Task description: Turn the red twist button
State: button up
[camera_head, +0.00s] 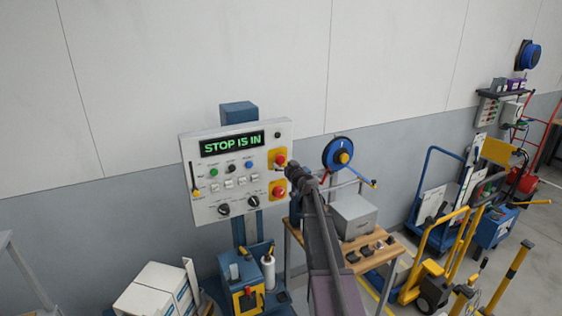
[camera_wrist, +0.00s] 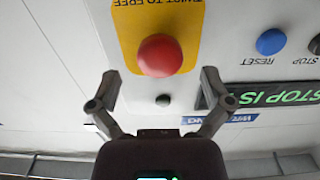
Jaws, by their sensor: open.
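A white control panel (camera_head: 205,205) carries two red mushroom buttons on yellow plates at its right side. The upper red button (camera_head: 280,160) also shows in the upside-down wrist view (camera_wrist: 160,55), on a plate with partly cut-off lettering that reads "TWIST TO FREE". The lower red button (camera_head: 279,192) is below it in the head view. My gripper (camera_head: 292,174) is in front of the panel's right edge. In the wrist view my gripper (camera_wrist: 160,76) is open, its fingers either side of the upper button and apart from it. The green display (camera_head: 232,143) reads "STOP IS IN".
A blue RESET button (camera_wrist: 271,42) is to the right. A wooden table (camera_head: 385,265) with a grey box (camera_head: 353,217) stands right of the panel.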

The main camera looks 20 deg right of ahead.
aim_at(281, 161)
jog(key=shift+w, duration=1.7)
